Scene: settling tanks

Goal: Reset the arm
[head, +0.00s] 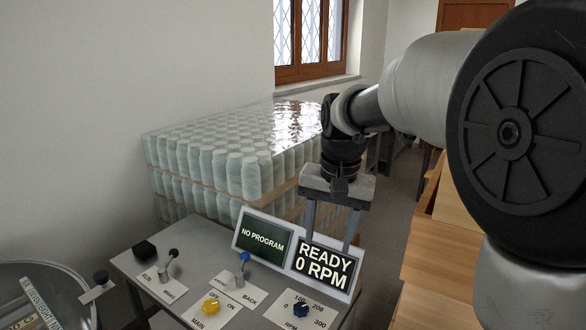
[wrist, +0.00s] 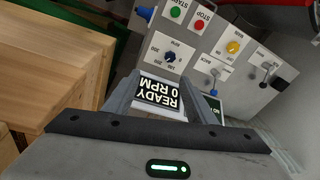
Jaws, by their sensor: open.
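My gripper (head: 333,222) hangs from my arm on the right of the head view, fingers pointing down. It is open and nothing is between its fingers. In the head view the fingers overlap the display reading "READY 0 RPM" (head: 323,267). In the wrist view my gripper (wrist: 163,98) shows its two fingers apart, with the same display (wrist: 158,95) seen between them. I cannot tell how far the fingertips are from the display.
A grey control panel (head: 190,291) carries a yellow knob (head: 211,306), a blue RPM knob (head: 300,310) and levers. The wrist view adds green (wrist: 175,12) and red (wrist: 198,25) buttons. Wrapped jars (head: 215,150) stand behind. Wooden boxes (head: 450,255) stand right.

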